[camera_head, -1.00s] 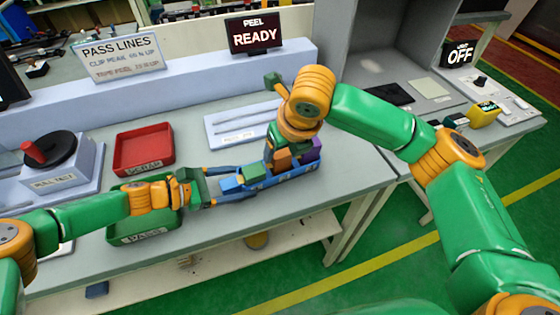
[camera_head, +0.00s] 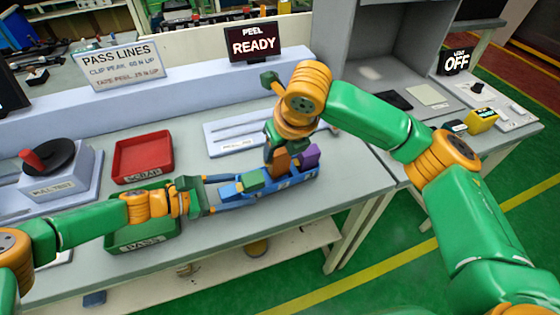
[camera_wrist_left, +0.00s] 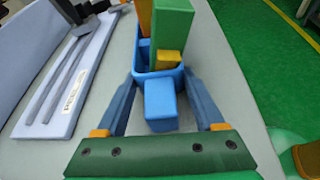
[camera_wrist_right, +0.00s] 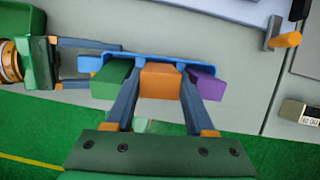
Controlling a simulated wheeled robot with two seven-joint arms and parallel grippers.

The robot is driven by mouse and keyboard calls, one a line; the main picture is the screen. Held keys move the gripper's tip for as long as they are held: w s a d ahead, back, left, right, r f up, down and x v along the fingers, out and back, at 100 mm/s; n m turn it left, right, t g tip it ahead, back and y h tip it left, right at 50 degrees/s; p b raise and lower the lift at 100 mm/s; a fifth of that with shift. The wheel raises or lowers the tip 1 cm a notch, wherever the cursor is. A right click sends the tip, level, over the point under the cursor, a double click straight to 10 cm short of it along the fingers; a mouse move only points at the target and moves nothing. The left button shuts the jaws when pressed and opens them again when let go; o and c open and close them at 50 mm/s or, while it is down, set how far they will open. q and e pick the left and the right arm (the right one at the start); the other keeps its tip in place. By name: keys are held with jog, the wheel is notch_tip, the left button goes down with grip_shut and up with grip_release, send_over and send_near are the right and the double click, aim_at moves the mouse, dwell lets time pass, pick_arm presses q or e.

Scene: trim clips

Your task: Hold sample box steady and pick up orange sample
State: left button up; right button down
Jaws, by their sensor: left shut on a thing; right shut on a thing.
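The blue sample box (camera_head: 270,192) stands on the grey bench and holds a green sample (camera_head: 250,180), an orange sample (camera_head: 281,160) and a purple sample (camera_head: 309,155). My left gripper (camera_head: 228,196) is shut on the box's left end; in the left wrist view its fingers lie on either side of a blue end block (camera_wrist_left: 160,105). My right gripper (camera_wrist_right: 160,80) is above the box, shut on the orange sample (camera_wrist_right: 160,82), between the green (camera_wrist_right: 110,82) and purple (camera_wrist_right: 206,87) samples. The orange sample's lower end is hidden, so I cannot tell whether it is raised.
A red scrap tray (camera_head: 143,158) and a green pass tray (camera_head: 145,238) stand to the left, near the pull tester (camera_head: 55,165). A pale slotted plate (camera_head: 235,132) lies behind the box. The bench's front edge is close in front of the box.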

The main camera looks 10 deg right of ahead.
notch_tip(320, 180, up, 7)
jog(key=shift+f, duration=0.15)
pick_arm(q)
jog(key=o, duration=1.4)
jog(key=shift+w, duration=0.1)
pick_arm(e)
jog(key=shift+f, duration=0.1)
pick_arm(q)
jog(key=shift+a, duration=0.1)
jog(key=v, duration=1.1)
jog(key=shift+a, duration=0.35)
